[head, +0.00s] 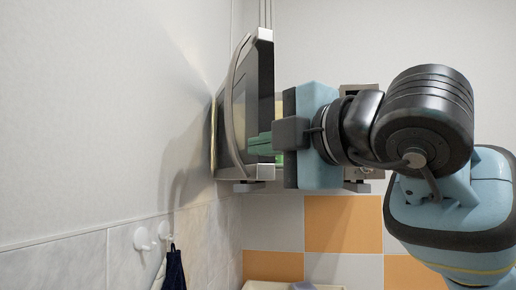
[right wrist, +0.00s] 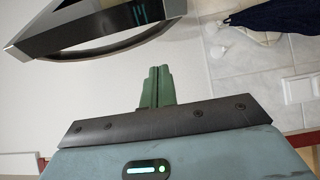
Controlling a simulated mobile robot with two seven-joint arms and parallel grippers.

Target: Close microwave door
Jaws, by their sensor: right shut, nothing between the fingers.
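The microwave door (head: 239,105) stands open in the head view, swung out toward me and close to the left wall, with its curved handle on its left side. It also shows at the upper left of the right wrist view (right wrist: 105,22), with the handle below it. The microwave body (head: 366,173) is mostly hidden behind my right arm. My right gripper (head: 262,144) has its green fingers together and empty, on the inner side of the door. In the right wrist view, the fingers (right wrist: 157,86) appear apart from the door. My left gripper is not in view.
The plain left wall (head: 110,100) is close to the door's outer side. White hooks (head: 143,238) and a dark blue cloth (head: 174,270) hang on that wall below. Orange and white tiles (head: 343,222) cover the wall under the microwave.

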